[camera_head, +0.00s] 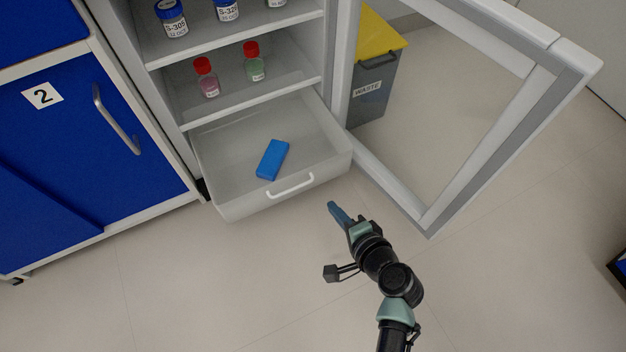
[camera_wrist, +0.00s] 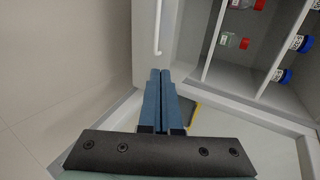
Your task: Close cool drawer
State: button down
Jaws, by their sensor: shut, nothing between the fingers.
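The cool drawer (camera_head: 240,205) is pulled out at the bottom of the open fridge cabinet. It is pale, with a white bar handle (camera_head: 291,187) on its front. A blue block (camera_head: 272,159) lies inside it. My gripper (camera_head: 334,208) is shut and empty, in front of the drawer and to the right of the handle, apart from it. In the wrist view my shut fingers (camera_wrist: 160,76) point toward the drawer front, with the handle (camera_wrist: 158,28) just ahead of their tips.
The glass fridge door (camera_head: 455,110) stands wide open on the right. Bottles with red caps (camera_head: 254,64) stand on the shelf above the drawer. A yellow-lidded waste bin (camera_head: 376,75) is behind the door. A blue cabinet (camera_head: 90,140) is at left. The floor in front is clear.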

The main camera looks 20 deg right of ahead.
jog(key=b, duration=0.6)
send_near(304, 172)
notch_tip(304, 172, down, 4)
jog(key=w, duration=0.2)
jog(key=shift+w+r+b, duration=0.25)
jog(key=shift+w+b, duration=0.55)
jog(key=shift+w, duration=0.25)
jog(key=shift+w+r, duration=0.2)
jog(key=shift+w, duration=0.5)
